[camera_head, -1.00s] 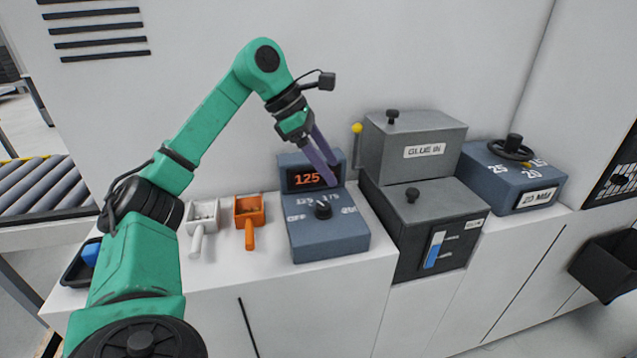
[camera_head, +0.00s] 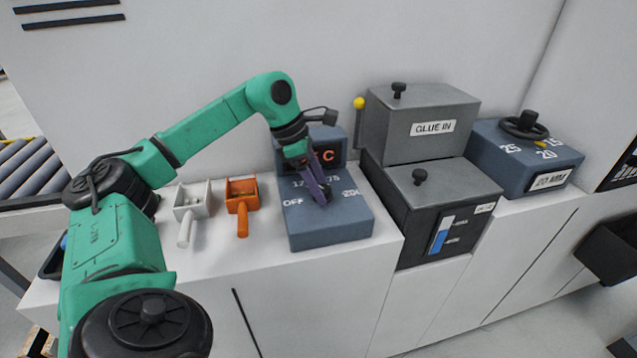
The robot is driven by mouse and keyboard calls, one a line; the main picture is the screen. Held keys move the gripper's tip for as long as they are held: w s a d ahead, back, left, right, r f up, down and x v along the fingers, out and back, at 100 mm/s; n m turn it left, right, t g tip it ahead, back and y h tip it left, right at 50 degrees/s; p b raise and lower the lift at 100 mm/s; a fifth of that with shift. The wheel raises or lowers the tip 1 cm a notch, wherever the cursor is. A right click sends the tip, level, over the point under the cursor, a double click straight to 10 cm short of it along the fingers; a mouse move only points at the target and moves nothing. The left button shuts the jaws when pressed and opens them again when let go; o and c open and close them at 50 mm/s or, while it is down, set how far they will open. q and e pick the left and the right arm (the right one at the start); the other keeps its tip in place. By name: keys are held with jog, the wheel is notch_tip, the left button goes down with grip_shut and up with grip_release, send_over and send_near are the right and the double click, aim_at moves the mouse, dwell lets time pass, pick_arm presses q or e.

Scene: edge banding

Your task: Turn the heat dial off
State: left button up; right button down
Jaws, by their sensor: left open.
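The blue-grey heat control box (camera_head: 335,232) stands on the white counter with a sloped face marked OFF, a number that is partly covered, 175 and another mark at right. Its red display (camera_head: 328,155) is mostly hidden by my gripper; a "C" shows. The black heat dial (camera_head: 350,203) is partly covered by my left gripper (camera_head: 324,201). The purple fingers point down at the dial and are open, with their tips at or around it. I cannot tell whether they touch it. Where the dial points is hidden. My right gripper is not in view.
Left of the box stand a white scoop (camera_head: 192,207) and an orange scoop (camera_head: 242,203). To the right are the grey GLUE IN box (camera_head: 425,140) with a yellow-tipped lever (camera_head: 359,103) and a blue box with a handwheel (camera_head: 523,170). The counter front is clear.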

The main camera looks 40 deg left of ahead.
pick_arm(q)
jog(key=shift+a, duration=0.1)
grip_shut()
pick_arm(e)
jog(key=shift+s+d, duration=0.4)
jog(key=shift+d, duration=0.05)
pick_arm(q)
jog(key=shift+n, duration=0.4)
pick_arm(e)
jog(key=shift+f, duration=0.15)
pick_arm(q)
jog(key=shift+n+t+y+b, duration=0.3)
jog(key=shift+n+t+b, duration=0.2)
jog(key=shift+n, duration=0.5)
jog(key=n, duration=0.1)
jog(key=n+y, duration=0.1)
jog(key=shift+s+d+n, duration=0.1)
jog(key=shift+d+n, duration=0.1)
jog(key=shift+n, duration=0.1)
jog(key=n+y, duration=0.1)
jog(key=n, duration=0.1)
jog(key=shift+d+r+n+t, duration=0.1)
jog(key=shift+r+n+t, duration=0.05)
jog(key=shift+n+t, duration=0.2)
jog(key=shift+d+n+y+p, duration=0.15)
jog(key=shift+n+y+p, duration=0.75)
jog(key=shift+n, duration=1.05)
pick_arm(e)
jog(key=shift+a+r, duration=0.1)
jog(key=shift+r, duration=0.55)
